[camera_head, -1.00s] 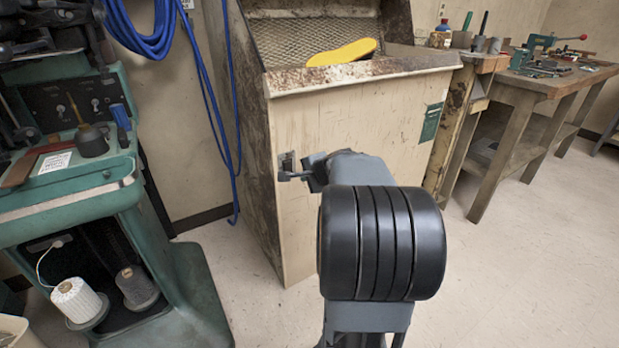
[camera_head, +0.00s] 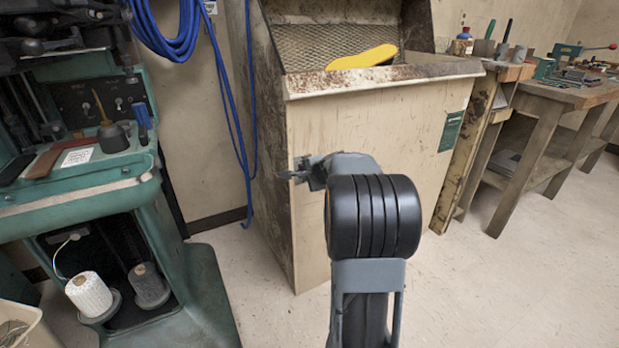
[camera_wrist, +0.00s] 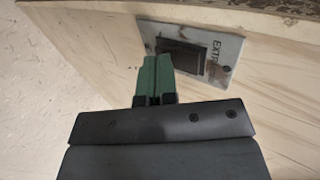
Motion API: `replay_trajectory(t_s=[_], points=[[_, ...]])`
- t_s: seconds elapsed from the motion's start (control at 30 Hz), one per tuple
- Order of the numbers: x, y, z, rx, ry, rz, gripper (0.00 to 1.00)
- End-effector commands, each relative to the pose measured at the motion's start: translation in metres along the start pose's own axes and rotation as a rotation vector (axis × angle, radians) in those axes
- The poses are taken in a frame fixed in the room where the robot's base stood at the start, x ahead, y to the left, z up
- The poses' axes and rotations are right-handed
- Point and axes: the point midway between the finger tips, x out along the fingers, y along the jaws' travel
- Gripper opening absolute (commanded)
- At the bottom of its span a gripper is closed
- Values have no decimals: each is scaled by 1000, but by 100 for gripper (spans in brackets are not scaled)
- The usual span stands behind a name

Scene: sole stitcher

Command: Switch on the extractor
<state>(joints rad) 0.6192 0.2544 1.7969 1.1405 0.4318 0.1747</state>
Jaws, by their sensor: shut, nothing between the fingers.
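The extractor (camera_head: 370,150) is a tall beige cabinet with rust-stained edges and a mesh-backed hood, in the middle of the head view. Its switch plate is a grey metal plate (camera_wrist: 232,45) lettered "EXTR", with a dark rocker switch (camera_wrist: 185,57) in it, in the wrist view. My gripper (camera_wrist: 157,60) has green fingertips closed together, with nothing between them. The tips overlap the rocker's left edge in the wrist view; I cannot tell whether they touch it.
A yellow sole (camera_head: 362,58) lies in the hood. A green stitching machine (camera_head: 85,190) with thread spools stands at left. Blue hose (camera_head: 235,110) hangs behind. A wooden workbench (camera_head: 555,95) with tools is at right. The floor between is clear.

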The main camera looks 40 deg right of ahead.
Motion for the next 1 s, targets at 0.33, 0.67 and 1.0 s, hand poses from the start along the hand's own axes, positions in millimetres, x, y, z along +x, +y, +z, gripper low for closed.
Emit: replay_trajectory(t_s=[0.33, 0.67, 1.0], points=[[2, -1, -8, 8, 11, 1, 0], [-1, -7, -4, 4, 5, 0, 0], [-7, -16, -5, 5, 7, 0, 0]])
